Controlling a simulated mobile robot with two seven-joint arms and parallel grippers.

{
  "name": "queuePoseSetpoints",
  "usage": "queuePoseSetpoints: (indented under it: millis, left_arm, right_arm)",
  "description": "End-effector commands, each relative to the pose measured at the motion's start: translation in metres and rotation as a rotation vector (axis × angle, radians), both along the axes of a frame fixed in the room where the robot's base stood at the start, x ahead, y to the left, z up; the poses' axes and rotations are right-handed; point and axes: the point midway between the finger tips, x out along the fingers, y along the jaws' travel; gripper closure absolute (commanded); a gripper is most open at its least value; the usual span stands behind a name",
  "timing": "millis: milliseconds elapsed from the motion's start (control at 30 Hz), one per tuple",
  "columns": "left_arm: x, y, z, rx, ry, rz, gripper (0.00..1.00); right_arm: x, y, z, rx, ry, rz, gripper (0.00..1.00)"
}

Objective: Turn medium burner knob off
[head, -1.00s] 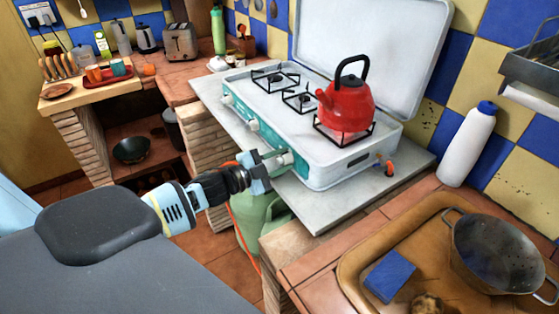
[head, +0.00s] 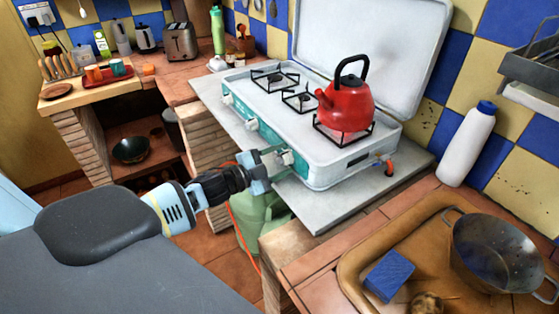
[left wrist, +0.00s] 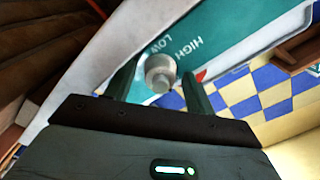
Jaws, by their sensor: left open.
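The stove (head: 335,175) is white with a teal front panel and has three burners in a row. Its front carries a left knob (head: 227,98), a middle knob (head: 252,124) and a right knob (head: 287,158). My left gripper (head: 280,162) is open at the right knob. In the left wrist view a round pale knob (left wrist: 160,72) sits between the two spread fingers of my left gripper (left wrist: 160,85), beside the printed words LOW and HIGH. I cannot tell whether a finger touches it. My right gripper is not in view.
A red kettle (head: 346,105) stands on the right burner, and the stove lid (head: 375,50) is up. A green gas bottle (head: 262,225) is below the left gripper. A colander (head: 500,250), blue sponge (head: 389,276) and white bottle (head: 467,145) are at the right.

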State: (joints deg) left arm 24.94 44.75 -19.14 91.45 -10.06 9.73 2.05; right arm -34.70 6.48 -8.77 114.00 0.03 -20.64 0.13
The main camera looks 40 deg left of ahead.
Motion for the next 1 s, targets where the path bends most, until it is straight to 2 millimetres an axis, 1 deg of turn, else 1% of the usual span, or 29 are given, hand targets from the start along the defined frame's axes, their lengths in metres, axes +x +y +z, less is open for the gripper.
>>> queuePoseSetpoints:
  millis: [133, 233, 700, 833, 1000]
  left_arm:
    - [-0.001, 0.001, 0.0, -0.001, 0.001, 0.001, 0.45]
    - [-0.006, 0.003, -0.001, 0.0, 0.002, 0.002, 0.45]
    - [-0.06, 0.024, -0.002, -0.001, 0.003, 0.0, 0.45]
    - [-0.068, 0.028, -0.001, -0.001, 0.002, 0.0, 0.45]
    - [-0.072, 0.03, 0.0, 0.0, 0.0, 0.0, 0.45]
  right_arm:
    - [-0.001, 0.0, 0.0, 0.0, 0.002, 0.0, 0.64]
    - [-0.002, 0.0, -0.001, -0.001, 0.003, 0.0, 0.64]
    - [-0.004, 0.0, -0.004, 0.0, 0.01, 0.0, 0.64]
    - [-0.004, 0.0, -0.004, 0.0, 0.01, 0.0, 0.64]
    - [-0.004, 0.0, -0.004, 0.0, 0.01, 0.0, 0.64]
